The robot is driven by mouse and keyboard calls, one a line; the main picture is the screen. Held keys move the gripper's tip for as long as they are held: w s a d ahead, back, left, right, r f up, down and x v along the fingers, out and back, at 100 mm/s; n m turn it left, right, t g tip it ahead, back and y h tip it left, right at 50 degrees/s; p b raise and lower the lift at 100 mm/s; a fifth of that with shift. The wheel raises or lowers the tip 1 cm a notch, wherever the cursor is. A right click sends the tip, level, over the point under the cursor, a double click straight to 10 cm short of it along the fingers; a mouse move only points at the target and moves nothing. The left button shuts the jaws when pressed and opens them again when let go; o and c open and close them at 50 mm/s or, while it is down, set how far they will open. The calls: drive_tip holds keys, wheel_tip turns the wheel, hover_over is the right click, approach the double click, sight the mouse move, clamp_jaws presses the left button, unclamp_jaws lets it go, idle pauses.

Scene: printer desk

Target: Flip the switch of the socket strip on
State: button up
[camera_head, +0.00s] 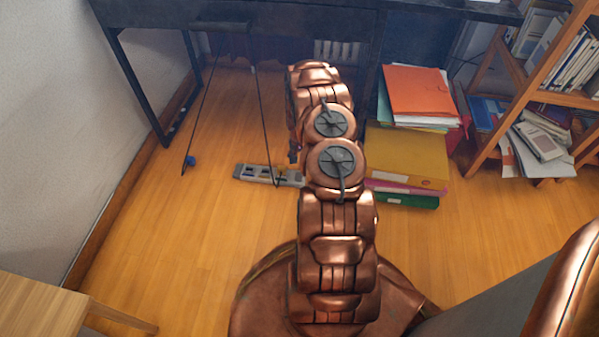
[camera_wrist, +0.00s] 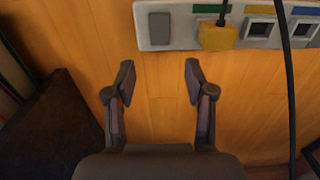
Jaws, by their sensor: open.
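The grey socket strip (camera_head: 268,175) lies on the wooden floor under the desk, left of my arm in the head view. In the wrist view the strip (camera_wrist: 183,42) crosses the top, with a dark grey rocker switch (camera_wrist: 160,29) at its left end. Whether the switch is on or off cannot be told. A yellow plug (camera_wrist: 217,37) sits beside the switch, with empty sockets further right. My gripper (camera_wrist: 159,82) is open and empty, its fingertips below the switch in the picture and apart from the strip. In the head view my arm mostly hides the gripper.
A black cable (camera_wrist: 287,80) runs down across the strip on the right. Stacked folders (camera_head: 407,160) stand right of my arm, and a wooden shelf (camera_head: 535,85) stands beyond.

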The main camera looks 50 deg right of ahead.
wheel_tip(320, 180, down, 7)
drive_tip(key=b, duration=0.2)
drive_tip(key=shift+f+b, duration=0.1)
drive_tip(key=shift+b, duration=0.25)
clamp_jaws()
